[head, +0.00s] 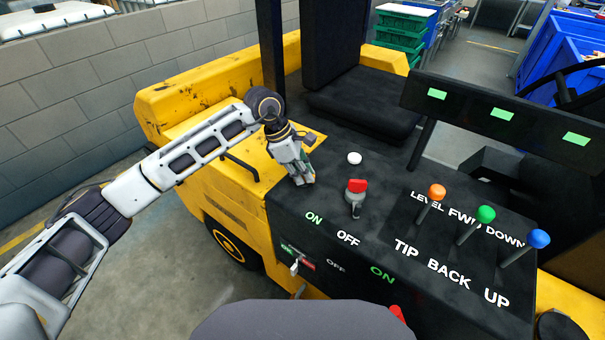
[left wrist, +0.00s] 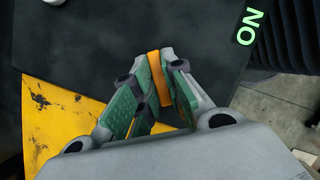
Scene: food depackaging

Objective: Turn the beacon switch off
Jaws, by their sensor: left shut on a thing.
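My left gripper (head: 306,182) is low over the left edge of the black console (head: 335,290), beside the white "ON" label (head: 314,218). In the left wrist view its green-padded fingertips (left wrist: 160,78) are shut on a narrow orange piece (left wrist: 159,80). This piece may be the beacon switch; no label in view names it so. The fingers mostly hide it in the head view. A red-topped switch (head: 357,187) stands to the right of the gripper, apart from it. My right gripper is not in view.
A white round button (head: 354,158) is behind the red switch. Orange (head: 437,191), green (head: 486,214) and blue (head: 538,239) knobbed levers rise at the right. A small metal toggle (head: 295,268) is on the front face. A black seat (head: 365,100) is behind.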

